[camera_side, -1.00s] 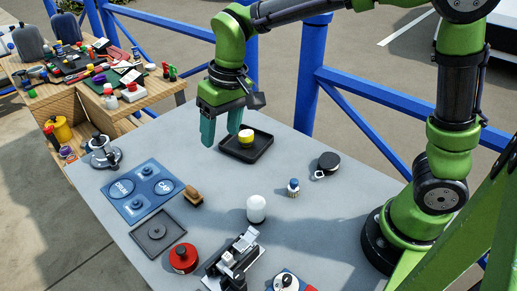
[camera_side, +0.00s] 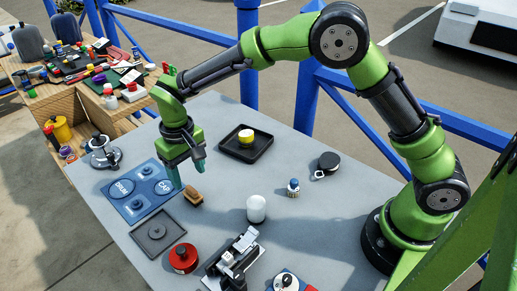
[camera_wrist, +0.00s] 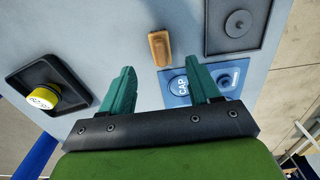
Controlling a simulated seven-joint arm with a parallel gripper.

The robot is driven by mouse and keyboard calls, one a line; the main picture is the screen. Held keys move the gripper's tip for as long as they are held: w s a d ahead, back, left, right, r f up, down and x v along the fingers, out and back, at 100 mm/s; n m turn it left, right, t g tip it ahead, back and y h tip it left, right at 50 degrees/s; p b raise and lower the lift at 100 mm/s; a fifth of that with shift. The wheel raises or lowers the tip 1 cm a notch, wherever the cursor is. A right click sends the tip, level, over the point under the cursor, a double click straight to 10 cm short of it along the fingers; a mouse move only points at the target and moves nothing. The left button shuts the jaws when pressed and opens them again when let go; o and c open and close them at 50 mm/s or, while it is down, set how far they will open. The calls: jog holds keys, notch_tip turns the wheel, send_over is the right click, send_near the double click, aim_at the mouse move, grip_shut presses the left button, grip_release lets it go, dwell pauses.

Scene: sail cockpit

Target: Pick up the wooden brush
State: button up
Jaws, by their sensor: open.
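The wooden brush (camera_side: 194,197) is a small tan-brown block lying on the grey table, just right of the blue labelled board. In the wrist view the brush (camera_wrist: 159,48) lies ahead of the fingertips, between their lines. My gripper (camera_side: 189,176) is above the table, a little above and left of the brush in the side view. Its teal fingers (camera_wrist: 166,82) are apart with nothing between them. The gripper does not touch the brush.
The blue board (camera_side: 141,193) lies left of the brush, with a grey square plate (camera_side: 157,232) in front. A white cylinder (camera_side: 256,208) and red canister (camera_side: 184,258) stand nearby.

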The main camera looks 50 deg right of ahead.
aim_at(191, 189)
jog(key=shift+f, duration=3.5)
jog(key=c, duration=1.1)
